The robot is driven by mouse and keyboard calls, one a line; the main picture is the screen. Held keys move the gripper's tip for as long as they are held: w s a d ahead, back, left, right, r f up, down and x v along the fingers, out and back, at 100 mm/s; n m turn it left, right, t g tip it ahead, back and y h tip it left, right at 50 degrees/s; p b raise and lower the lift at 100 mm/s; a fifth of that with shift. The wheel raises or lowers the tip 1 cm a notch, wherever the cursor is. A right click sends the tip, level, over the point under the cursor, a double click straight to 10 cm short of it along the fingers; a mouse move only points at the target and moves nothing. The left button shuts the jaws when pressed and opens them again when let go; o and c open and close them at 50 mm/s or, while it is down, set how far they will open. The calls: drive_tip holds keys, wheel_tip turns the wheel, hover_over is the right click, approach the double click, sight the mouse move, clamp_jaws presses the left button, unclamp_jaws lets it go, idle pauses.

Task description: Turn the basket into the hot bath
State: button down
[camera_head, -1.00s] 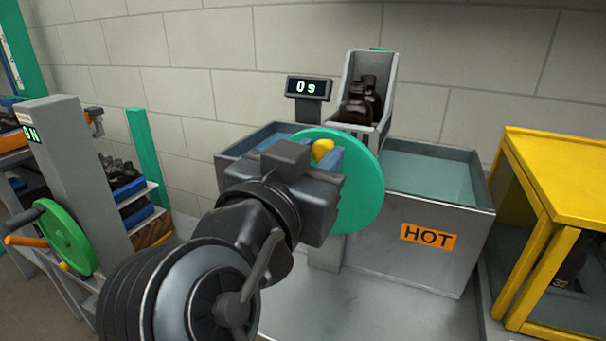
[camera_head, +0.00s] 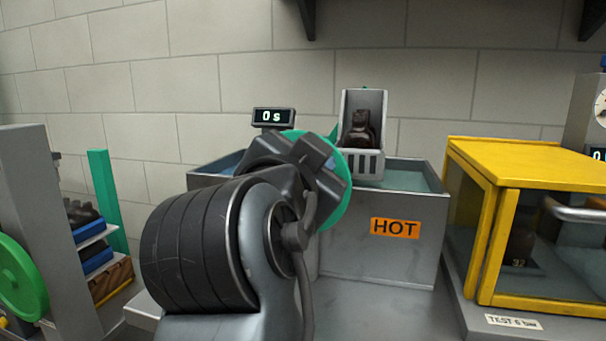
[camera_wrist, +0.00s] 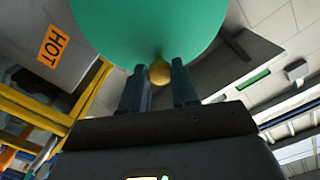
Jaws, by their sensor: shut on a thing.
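A green wheel (camera_head: 347,205) stands in front of the baths and is partly hidden by my arm. In the wrist view the green wheel (camera_wrist: 150,25) carries a yellow knob (camera_wrist: 160,74). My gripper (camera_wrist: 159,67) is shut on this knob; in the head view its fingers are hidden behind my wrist. The bath with the orange HOT label holds pale water.
A display (camera_head: 273,117) reads 0 s behind the left bath (camera_head: 205,176). A yellow-framed cabinet (camera_head: 530,165) stands close at the right.

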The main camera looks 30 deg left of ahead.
wheel_tip(320, 180, down, 6)
drive_tip(key=d+m+b, duration=0.2)
drive_tip(key=m+b, duration=1)
drive_tip(key=b, duration=0.1)
drive_tip(key=shift+w+d+b, duration=0.35)
drive_tip(key=shift+d+b, duration=0.05)
drive_tip(key=shift+m+b, duration=0.3)
idle(0.4)
drive_tip(key=c, duration=0.8)
unclamp_jaws()
drive_tip(key=shift+c, duration=0.2)
drive_tip(key=shift+s, duration=0.1)
